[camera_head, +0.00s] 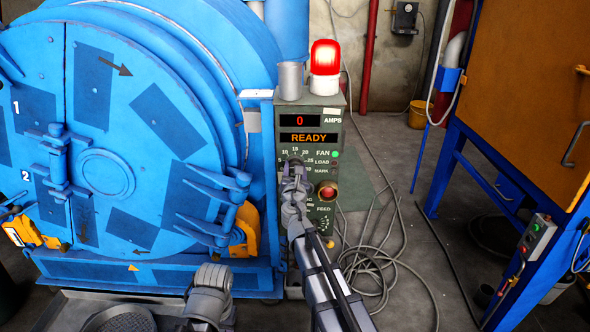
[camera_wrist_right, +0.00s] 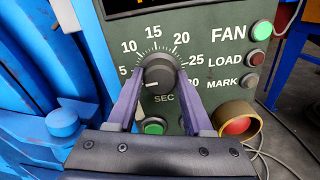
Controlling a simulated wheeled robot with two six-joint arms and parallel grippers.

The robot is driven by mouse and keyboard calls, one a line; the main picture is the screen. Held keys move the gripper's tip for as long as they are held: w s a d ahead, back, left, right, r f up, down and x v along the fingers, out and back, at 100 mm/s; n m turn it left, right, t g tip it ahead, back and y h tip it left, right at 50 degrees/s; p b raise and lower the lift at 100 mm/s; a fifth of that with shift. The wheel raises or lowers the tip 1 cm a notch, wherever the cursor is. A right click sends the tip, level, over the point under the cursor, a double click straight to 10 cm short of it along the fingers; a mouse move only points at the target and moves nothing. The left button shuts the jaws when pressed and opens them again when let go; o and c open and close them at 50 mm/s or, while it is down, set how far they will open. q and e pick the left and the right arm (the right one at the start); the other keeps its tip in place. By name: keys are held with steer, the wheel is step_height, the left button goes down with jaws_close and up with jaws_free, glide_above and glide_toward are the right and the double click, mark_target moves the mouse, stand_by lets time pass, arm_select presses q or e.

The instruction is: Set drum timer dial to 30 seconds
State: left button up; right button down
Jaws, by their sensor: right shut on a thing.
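The timer dial (camera_wrist_right: 159,74) is a dark round knob on the green control panel (camera_head: 333,195), with a scale from 5 to 30 around it and SEC below. Its white pointer line points left and slightly down, below the 5 mark; the scale there is hidden by a finger. My right gripper (camera_wrist_right: 160,80) is shut on the dial, one purple finger on each side. In the head view, my right gripper (camera_head: 295,166) covers most of the dial. My left gripper does not show clearly in either view.
FAN, LOAD and MARK lamps (camera_wrist_right: 262,30) and a red button (camera_wrist_right: 238,126) sit right of the dial, a green button (camera_wrist_right: 155,127) below it. The blue drum machine (camera_head: 110,150) stands left. Cables (camera_head: 375,255) lie on the floor; a blue-framed orange cabinet (camera_head: 525,90) stands right.

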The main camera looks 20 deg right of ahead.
steer(key=shift+n, duration=14.6)
steer(key=shift+c, duration=1.6)
jaws_free()
